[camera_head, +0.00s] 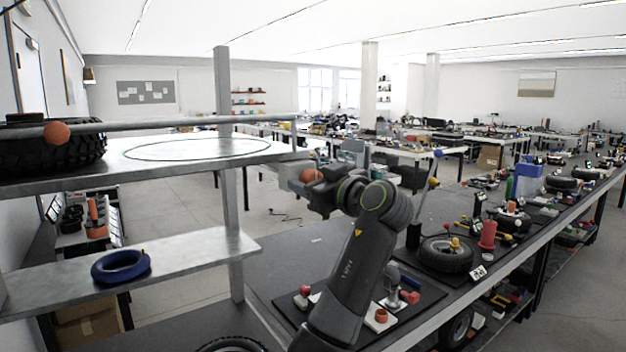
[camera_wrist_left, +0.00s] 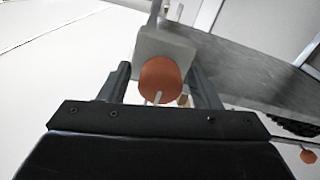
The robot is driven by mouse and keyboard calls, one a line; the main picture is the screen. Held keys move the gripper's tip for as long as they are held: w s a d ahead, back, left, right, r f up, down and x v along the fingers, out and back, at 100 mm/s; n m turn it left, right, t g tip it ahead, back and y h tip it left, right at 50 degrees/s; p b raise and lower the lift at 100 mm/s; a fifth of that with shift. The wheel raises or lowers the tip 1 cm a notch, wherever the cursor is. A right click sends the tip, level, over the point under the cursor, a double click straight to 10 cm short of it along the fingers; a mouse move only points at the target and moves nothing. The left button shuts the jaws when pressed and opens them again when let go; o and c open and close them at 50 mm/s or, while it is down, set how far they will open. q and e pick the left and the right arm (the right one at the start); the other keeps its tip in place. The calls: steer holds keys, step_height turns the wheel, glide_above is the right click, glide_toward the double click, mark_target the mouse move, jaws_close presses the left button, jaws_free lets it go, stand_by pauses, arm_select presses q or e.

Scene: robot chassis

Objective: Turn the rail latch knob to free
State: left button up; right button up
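An orange round knob (camera_head: 311,174) shows at the right end of the upper shelf, near the end of the metal rail (camera_head: 180,124). In the left wrist view the orange knob (camera_wrist_left: 159,80) sits in front of a pale block (camera_wrist_left: 165,45), with a thin light pointer line on its lower part. My left gripper (camera_wrist_left: 162,86) is open, its dark fingers on either side of the knob with a gap showing at each side. In the head view my left gripper (camera_head: 305,186) is at the knob, its fingers partly hidden. My right gripper is out of view.
A second orange ball-like knob (camera_head: 57,131) is at the rail's left end, before a black tyre (camera_head: 80,158). The upper shelf (camera_head: 150,170) has a post (camera_head: 222,80). A blue ring (camera_head: 121,266) lies on the lower shelf. A cluttered workbench stands right.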

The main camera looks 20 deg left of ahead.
arm_select(q)
steer(key=c, duration=0.9)
steer(key=shift+o, duration=0.2)
steer(key=shift+m, duration=0.3)
steer(key=m, duration=0.6)
steer(key=shift+m+p, duration=0.3)
steer(key=m+p, duration=0.1)
steer(key=m, duration=0.4)
steer(key=shift+r+p, duration=0.1)
steer(key=shift+p, duration=0.2)
steer(key=m+p, duration=0.2)
steer(key=m, duration=0.3)
steer(key=shift+m, duration=0.5)
